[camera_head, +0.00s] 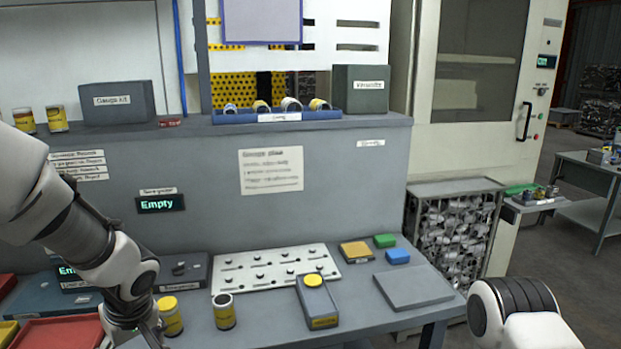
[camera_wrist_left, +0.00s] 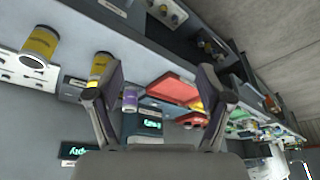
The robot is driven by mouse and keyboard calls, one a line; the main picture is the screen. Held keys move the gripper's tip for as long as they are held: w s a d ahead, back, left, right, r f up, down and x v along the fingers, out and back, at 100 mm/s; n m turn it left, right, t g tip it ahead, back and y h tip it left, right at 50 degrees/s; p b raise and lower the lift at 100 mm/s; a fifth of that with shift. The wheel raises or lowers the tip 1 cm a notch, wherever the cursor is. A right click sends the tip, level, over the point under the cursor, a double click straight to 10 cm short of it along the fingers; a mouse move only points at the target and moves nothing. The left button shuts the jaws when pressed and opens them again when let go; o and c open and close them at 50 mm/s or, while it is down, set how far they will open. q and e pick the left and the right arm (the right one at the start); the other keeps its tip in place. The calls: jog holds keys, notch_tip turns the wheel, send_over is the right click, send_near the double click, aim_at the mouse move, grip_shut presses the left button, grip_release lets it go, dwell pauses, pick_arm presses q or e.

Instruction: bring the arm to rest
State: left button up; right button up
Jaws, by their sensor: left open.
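My left arm comes in from the left in the head view, bent downward. Its gripper (camera_head: 135,328) hangs over the front left of the grey bench, partly cut off by the lower edge. In the left wrist view my left gripper (camera_wrist_left: 160,78) has its two fingers spread wide, with nothing held between them. A red tray (camera_wrist_left: 173,89) and a purple-labelled cylinder (camera_wrist_left: 130,98) show beyond the gap. Part of my right arm (camera_head: 515,312) shows at the lower right; its gripper is out of the picture.
Two yellow-labelled cylinders (camera_head: 224,312) (camera_head: 170,316) stand close to the left gripper. A white plate with pegs (camera_head: 262,272), a yellow-buttoned box (camera_head: 318,305) and a grey slab (camera_head: 413,288) lie to the right. A red tray (camera_head: 62,334) lies at the front left.

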pick_arm(q)
jog(key=s+d+f+m+g+h, duration=0.2)
jog(key=s+d+f+g, duration=0.1)
jog(key=s+f, duration=1.2)
jog(key=s+d+f+m+g+h, duration=0.2)
jog(key=s+f+g, duration=0.1)
jog(key=s+f, duration=1.3)
jog(key=w+f+m+t, duration=0.2)
jog(key=w+m+t, duration=0.2)
jog(key=w, duration=0.4)
jog(key=shift+a+m+y, duration=0.3)
jog(key=shift+m+y, duration=0.1)
jog(key=shift+m, duration=0.4)
pick_arm(e)
jog(key=shift+w+f, duration=0.1)
jog(key=shift+w, duration=0.1)
pick_arm(q)
jog(key=shift+f, duration=0.1)
